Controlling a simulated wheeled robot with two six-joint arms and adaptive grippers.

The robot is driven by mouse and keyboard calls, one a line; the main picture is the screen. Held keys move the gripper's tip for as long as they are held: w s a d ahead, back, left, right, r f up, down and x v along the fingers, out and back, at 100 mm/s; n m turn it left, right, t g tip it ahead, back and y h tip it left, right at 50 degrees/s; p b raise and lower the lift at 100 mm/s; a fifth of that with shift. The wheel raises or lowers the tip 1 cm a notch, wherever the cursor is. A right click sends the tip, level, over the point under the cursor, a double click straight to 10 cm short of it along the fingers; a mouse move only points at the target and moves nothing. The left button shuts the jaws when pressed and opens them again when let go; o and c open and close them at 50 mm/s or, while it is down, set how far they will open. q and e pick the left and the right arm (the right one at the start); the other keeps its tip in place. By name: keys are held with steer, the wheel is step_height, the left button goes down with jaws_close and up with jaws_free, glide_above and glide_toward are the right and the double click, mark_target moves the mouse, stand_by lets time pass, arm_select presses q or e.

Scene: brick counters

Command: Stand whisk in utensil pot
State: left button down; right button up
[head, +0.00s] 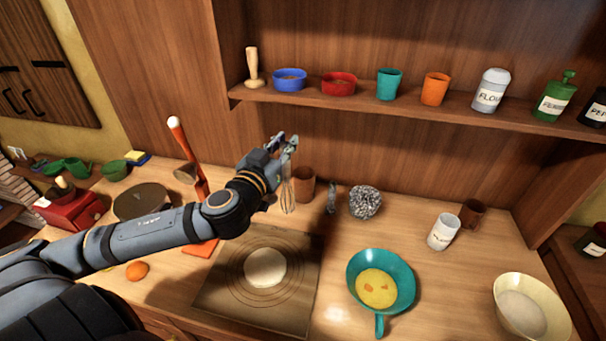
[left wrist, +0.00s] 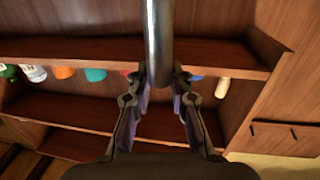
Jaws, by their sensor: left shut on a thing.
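My left gripper (head: 283,148) is shut on the whisk and holds it above the counter. The whisk (head: 287,196) hangs with its wire loops down; its grey handle (left wrist: 160,40) shows between the fingers (left wrist: 160,88) in the left wrist view. A brown pot (head: 305,182), likely the utensil pot, stands at the back of the counter against the wood panel. In the head view the whisk's wires overlap the pot's left side, in front of it. I cannot tell the gap between them. My right gripper is not in view.
A teal pan (head: 401,272) with food, a white jar (head: 444,232) and a crumpled silvery ball (head: 365,202) stand to the right. A dark square board (head: 220,288) with dough lies in front. A shelf (head: 420,112) with cups and jars runs above the back.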

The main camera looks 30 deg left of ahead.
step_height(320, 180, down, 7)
steer(key=b, duration=0.5)
arm_select(q)
steer(key=w, duration=0.1)
steer(key=w+p, duration=0.1)
steer(key=w, duration=0.1)
steer(key=shift+w+a+f+p, duration=0.15)
steer(key=shift+w+a+p, duration=0.05)
steer(key=shift+a+p, duration=0.15)
steer(key=w+a+p, duration=0.4)
steer(key=w+p, duration=0.1)
steer(key=w, duration=1)
step_height(320, 180, down, 12)
steer(key=p, duration=0.2)
steer(key=shift+w, duration=0.3)
steer(key=c, duration=1.2)
jaws_free()
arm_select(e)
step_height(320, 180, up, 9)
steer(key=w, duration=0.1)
